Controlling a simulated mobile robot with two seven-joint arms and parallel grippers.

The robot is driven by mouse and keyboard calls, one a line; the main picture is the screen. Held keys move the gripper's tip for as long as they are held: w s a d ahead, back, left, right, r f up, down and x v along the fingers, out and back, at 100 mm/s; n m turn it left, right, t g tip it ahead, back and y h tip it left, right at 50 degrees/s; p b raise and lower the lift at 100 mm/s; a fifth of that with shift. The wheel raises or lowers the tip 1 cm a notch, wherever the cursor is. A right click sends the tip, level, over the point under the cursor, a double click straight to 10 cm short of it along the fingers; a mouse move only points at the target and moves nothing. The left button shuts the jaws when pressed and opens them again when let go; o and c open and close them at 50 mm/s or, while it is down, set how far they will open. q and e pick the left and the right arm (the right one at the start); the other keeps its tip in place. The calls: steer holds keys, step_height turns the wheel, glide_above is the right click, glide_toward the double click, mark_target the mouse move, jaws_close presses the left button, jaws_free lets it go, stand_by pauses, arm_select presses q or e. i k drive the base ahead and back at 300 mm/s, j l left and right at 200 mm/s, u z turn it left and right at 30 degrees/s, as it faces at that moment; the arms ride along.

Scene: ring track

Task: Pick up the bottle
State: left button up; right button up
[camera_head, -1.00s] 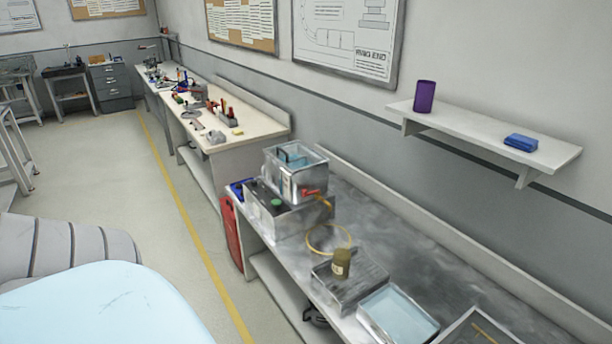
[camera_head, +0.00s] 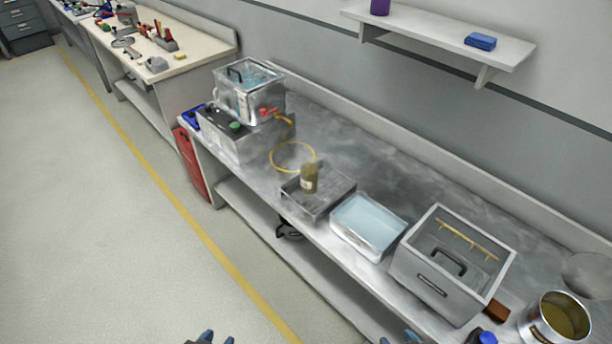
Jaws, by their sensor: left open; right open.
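An olive-brown bottle (camera_head: 309,180) with a pale label stands upright on a shallow dark grey tray (camera_head: 303,205), on the steel bench (camera_head: 365,155). My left gripper (camera_head: 217,340) shows only as fingertips at the bottom edge, open, below and left of the bottle. My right gripper (camera_head: 399,340) also shows only as fingertips at the bottom edge, open, below and right of the bottle. Both are well apart from the bottle.
A tray of pale blue liquid (camera_head: 368,226), a grey lidded box (camera_head: 440,262) and an open can (camera_head: 556,320) stand to the right. A clear tank (camera_head: 249,92) and a yellow ring (camera_head: 293,157) are to the left. The floor in front is clear.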

mark_target(309, 170)
steer(key=i+j+u, duration=0.45)
steer(key=i+u, duration=0.15)
steer(key=u, duration=0.15)
